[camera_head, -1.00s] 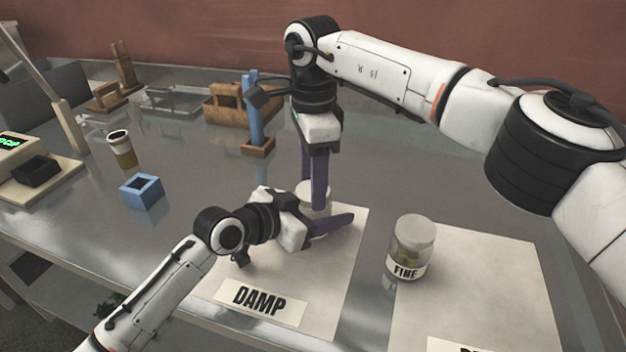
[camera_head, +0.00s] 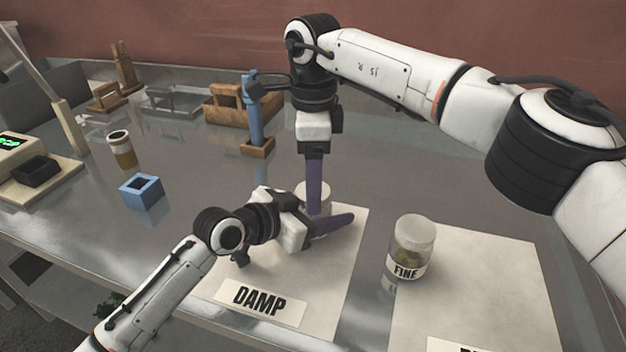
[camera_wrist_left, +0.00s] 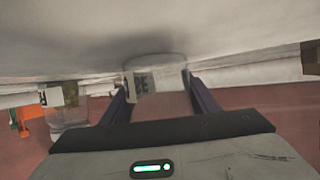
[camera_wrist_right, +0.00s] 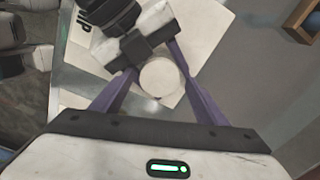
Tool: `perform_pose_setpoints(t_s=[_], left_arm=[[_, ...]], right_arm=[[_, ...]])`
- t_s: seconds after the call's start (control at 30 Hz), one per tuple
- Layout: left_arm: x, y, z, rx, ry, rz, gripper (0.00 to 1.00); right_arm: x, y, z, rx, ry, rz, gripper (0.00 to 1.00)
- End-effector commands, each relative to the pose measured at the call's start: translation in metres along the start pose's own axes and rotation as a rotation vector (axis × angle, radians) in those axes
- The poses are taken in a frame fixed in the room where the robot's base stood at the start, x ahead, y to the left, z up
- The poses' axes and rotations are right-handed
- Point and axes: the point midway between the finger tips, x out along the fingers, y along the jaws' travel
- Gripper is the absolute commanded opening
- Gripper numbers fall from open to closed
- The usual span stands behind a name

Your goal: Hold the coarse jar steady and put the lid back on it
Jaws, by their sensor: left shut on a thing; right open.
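The coarse jar (camera_wrist_left: 158,80) stands on the DAMP mat, clear-walled with part of a label showing in the left wrist view. My left gripper (camera_head: 332,222) lies low over the mat and is shut on the jar's body from the side; its fingers show in the left wrist view (camera_wrist_left: 160,88). The pale round lid (camera_wrist_right: 161,77) is on top of the jar, seen from above in the right wrist view. My right gripper (camera_head: 314,205) points straight down over it. Its purple fingers (camera_wrist_right: 158,85) are open on either side of the lid. Whether the lid is fully seated cannot be told.
The DAMP mat (camera_head: 335,275) lies under the left gripper. A blue square block (camera_head: 141,191), a brown-filled cup (camera_head: 122,150) and a blue post on a wooden base (camera_head: 256,140) stand behind to the left.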

Motion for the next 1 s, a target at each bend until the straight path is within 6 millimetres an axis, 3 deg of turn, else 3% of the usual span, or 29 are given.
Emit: perform_pose_setpoints(t_s=[0.3,0.67,1.0], left_arm=[[0.0,0.0,0.001,-0.001,-0.002,0.001,0.0],[0.0,0.0,0.001,-0.001,-0.001,0.0,0.0],[0.0,0.0,0.001,-0.001,-0.001,0.0,0.0]], right_arm=[[-0.039,0.0,0.001,0.0,-0.001,-0.002,0.67],[-0.043,0.0,0.0,-0.012,-0.001,0.0,0.65],[-0.071,0.0,0.001,-0.358,-0.001,-0.001,0.65]])
